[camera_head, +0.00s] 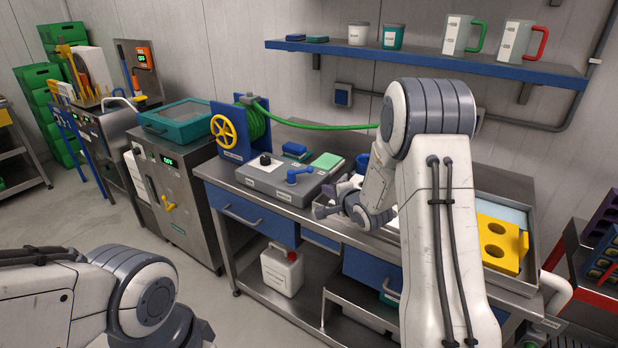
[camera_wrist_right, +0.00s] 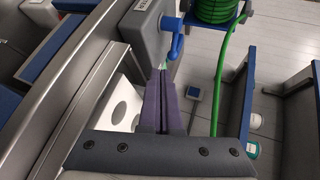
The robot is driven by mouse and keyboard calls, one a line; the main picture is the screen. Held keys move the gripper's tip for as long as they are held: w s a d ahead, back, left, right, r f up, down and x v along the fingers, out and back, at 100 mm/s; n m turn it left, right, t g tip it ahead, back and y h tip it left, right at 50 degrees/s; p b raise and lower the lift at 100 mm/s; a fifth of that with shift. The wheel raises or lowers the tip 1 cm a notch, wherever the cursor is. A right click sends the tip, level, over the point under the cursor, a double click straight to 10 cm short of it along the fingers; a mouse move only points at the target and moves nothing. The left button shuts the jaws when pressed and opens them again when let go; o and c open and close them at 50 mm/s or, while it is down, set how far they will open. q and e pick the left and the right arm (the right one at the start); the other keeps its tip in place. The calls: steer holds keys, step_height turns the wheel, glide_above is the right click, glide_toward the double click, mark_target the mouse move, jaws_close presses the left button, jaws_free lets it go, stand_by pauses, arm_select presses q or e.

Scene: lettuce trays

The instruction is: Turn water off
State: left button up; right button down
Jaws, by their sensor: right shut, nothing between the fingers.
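A grey control box (camera_head: 272,181) sits on the steel bench. On its right part is a blue valve lever (camera_head: 298,175), its arm pointing right; it also shows in the right wrist view (camera_wrist_right: 175,40). My right gripper (camera_head: 342,187) is just right of the box. In the right wrist view its purple fingers (camera_wrist_right: 164,90) are shut together and empty, with the lever beyond their tips; I cannot tell if they touch the box. A green hose (camera_head: 320,126) runs from a reel (camera_head: 255,122) with a yellow hand wheel. My left arm shows at lower left; its gripper is out of view.
A wall shelf (camera_head: 430,61) with cups and jugs hangs above the bench. A yellow holed block (camera_head: 502,246) lies in a tray at right. A white jug (camera_head: 282,270) stands on the lower shelf. Steel machines stand at left; the floor between is clear.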

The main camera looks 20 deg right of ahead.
steer(key=shift+w, duration=0.1)
steer(key=p+x, duration=0.1)
steer(key=x, duration=0.9)
steer(key=shift+w+a+r+p, duration=0.15)
steer(key=shift+w+p, duration=0.2)
steer(key=shift+w, duration=0.2)
steer(key=shift+w+d+r+p, duration=0.1)
steer(key=shift+w+r+p, duration=0.15)
steer(key=shift+w, duration=1.05)
